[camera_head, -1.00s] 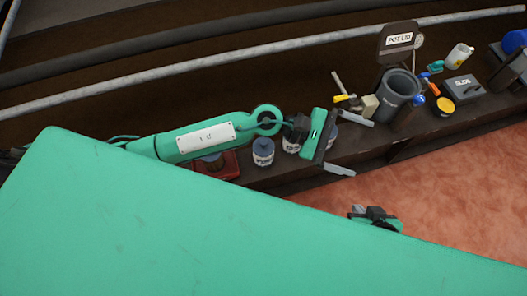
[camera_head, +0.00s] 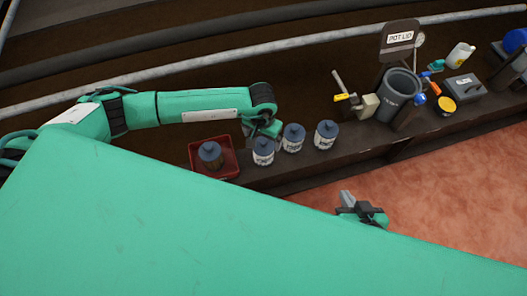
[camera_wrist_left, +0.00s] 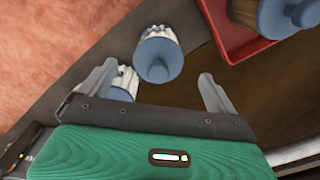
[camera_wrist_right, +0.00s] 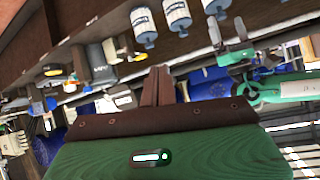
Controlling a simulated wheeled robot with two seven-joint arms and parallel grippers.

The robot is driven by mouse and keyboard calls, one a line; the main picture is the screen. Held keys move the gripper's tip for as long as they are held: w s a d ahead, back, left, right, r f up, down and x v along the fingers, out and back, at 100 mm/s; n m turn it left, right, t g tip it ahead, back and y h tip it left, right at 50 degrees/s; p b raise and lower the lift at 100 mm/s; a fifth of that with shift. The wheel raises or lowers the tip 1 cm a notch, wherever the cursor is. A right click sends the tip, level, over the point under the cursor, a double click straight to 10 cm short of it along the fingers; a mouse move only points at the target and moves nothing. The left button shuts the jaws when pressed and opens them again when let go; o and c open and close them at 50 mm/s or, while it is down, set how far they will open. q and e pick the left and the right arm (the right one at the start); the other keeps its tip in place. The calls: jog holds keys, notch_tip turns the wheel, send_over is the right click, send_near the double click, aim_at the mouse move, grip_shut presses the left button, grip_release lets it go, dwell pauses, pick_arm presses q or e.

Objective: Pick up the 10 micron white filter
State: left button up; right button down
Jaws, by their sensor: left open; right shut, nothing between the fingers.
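Three white filters with blue caps stand in a row on the dark shelf: a left one (camera_head: 263,151), a middle one (camera_head: 293,138) and a right one (camera_head: 326,134). Their labels are too small to read. My left gripper (camera_head: 268,130) is open just behind the left filter, its fingers partly hidden. In the left wrist view, one white filter (camera_wrist_left: 158,58) stands ahead between the open fingers (camera_wrist_left: 152,80), apart from both. Another filter (camera_wrist_left: 124,82) shows partly behind the left finger. My right gripper (camera_head: 347,198) is shut and empty, low over the reddish floor; its closed fingers show in its wrist view (camera_wrist_right: 157,88).
A red tray (camera_head: 229,172) holding a darker blue-capped filter (camera_head: 210,153) is left of the row. To the right are a valve-like part (camera_head: 362,103), a grey pot (camera_head: 398,92), a lid sign (camera_head: 399,40) and a dark box (camera_head: 463,87). A rail (camera_head: 200,66) runs behind.

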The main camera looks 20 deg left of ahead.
aim_at(264, 150)
pick_arm(q)
notch_tip(264, 150, down, 8)
jog(key=shift+r+b, duration=0.15)
jog(key=shift+b, duration=0.4)
pick_arm(e)
jog(key=shift+w+a+r+t+y, duration=0.15)
jog(key=shift+a+t+y, duration=0.1)
jog(key=shift+a+t, duration=0.3)
jog(key=shift+w+a+r+t+y, duration=0.1)
jog(key=shift+a+t+y, duration=0.15)
jog(key=shift+a+t, duration=0.3)
pick_arm(q)
jog(key=shift+c, duration=0.2)
jog(key=c, duration=1.1)
pick_arm(e)
jog(key=shift+f, duration=0.1)
